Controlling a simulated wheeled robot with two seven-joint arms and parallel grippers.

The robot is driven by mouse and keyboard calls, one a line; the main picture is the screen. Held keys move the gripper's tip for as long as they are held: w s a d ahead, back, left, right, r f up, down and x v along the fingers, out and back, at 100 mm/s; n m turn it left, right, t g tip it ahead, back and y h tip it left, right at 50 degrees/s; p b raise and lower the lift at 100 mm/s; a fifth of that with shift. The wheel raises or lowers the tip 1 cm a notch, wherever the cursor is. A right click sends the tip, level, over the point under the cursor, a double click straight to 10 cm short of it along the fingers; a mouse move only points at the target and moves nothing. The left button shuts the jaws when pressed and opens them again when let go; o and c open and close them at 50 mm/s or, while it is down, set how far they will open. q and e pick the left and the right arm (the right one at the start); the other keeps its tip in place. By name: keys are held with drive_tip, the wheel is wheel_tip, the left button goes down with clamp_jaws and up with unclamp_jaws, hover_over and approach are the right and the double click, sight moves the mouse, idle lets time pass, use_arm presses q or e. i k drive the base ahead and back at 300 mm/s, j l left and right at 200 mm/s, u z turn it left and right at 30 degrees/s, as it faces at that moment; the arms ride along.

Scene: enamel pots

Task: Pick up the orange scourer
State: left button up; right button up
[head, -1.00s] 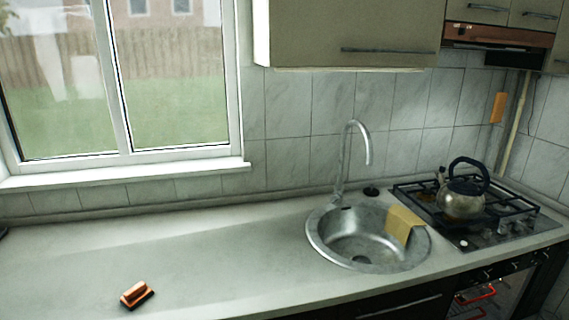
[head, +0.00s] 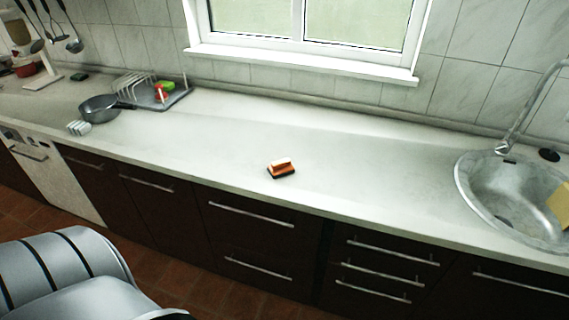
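The orange scourer (head: 281,167) lies on the pale countertop (head: 350,170), near the counter's front edge and close to the middle of the head view. It has an orange top with a lighter patch and a dark base. Nothing touches it. Neither of my grippers shows in the head view. A grey-white rounded part with dark bands, at the lower left, looks like part of my own body.
A round steel sink (head: 500,215) with a yellow cloth-like item (head: 560,203) is at the right. A grey pan (head: 100,107) and a dish rack (head: 150,92) stand at the left. Dark drawers (head: 250,235) are below the counter. The counter around the scourer is clear.

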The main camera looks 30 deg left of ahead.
sight(277, 169)
drive_tip(key=k+j, duration=0.8)
drive_tip(key=k, duration=0.05)
